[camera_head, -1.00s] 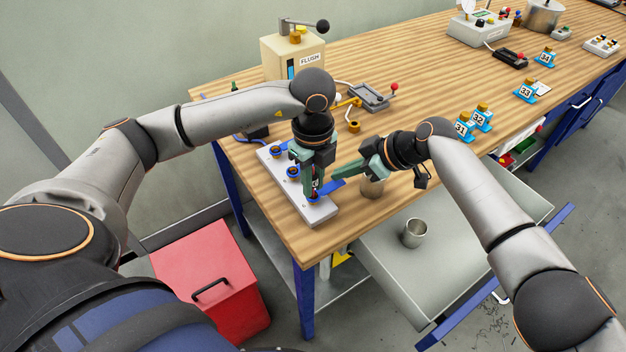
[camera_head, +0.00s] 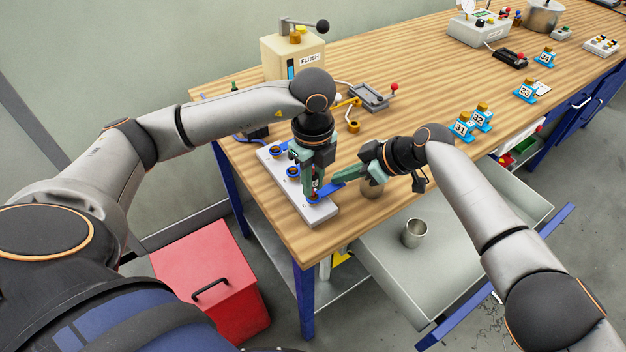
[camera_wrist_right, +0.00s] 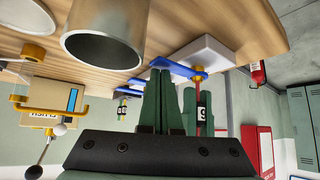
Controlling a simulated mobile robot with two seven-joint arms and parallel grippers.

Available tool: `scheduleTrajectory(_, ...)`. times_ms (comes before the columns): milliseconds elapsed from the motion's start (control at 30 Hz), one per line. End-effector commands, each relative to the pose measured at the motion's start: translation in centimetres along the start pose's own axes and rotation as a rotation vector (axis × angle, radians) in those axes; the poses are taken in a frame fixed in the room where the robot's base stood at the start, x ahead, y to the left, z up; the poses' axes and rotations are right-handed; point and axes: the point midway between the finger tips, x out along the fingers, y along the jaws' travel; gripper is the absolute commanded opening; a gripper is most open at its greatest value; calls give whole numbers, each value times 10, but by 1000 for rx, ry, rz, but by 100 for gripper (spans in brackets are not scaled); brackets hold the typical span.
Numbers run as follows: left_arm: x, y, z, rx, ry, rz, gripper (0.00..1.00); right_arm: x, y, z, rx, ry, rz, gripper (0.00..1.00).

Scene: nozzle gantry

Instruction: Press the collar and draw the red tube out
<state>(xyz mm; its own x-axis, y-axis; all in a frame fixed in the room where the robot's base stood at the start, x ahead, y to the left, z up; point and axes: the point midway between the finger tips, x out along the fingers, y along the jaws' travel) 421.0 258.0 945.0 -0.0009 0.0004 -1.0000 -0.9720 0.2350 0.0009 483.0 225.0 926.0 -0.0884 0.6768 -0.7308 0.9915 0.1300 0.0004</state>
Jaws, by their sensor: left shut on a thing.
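A pale block (camera_head: 310,212) with several blue-collared ports stands near the table's front left. My left gripper (camera_head: 314,190) points down over its nearest port and is shut on the red tube, mostly hidden by the fingers in the head view. In the right wrist view the red tube (camera_wrist_right: 201,92) runs from the block's port (camera_wrist_right: 199,75). My right gripper (camera_head: 362,174) is shut on a flat blue tool (camera_head: 338,183), which also shows in the right wrist view (camera_wrist_right: 178,67). The tool's tip is at the nearest collar; whether it presses the collar is hidden.
A beige FLUSH box (camera_head: 292,55) stands behind the arms. A metal cup (camera_head: 414,232) sits in the open drawer (camera_head: 385,275). A red bin (camera_head: 205,275) is on the floor.

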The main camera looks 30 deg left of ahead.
Motion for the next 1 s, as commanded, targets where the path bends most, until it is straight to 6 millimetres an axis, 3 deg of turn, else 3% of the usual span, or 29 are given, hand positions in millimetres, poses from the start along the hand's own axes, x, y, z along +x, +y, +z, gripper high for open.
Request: scheduleTrajectory(1000, -20, 0, 0, 0, 0, -2, 0, 2, 0, 3, 1, -2, -2, 0)
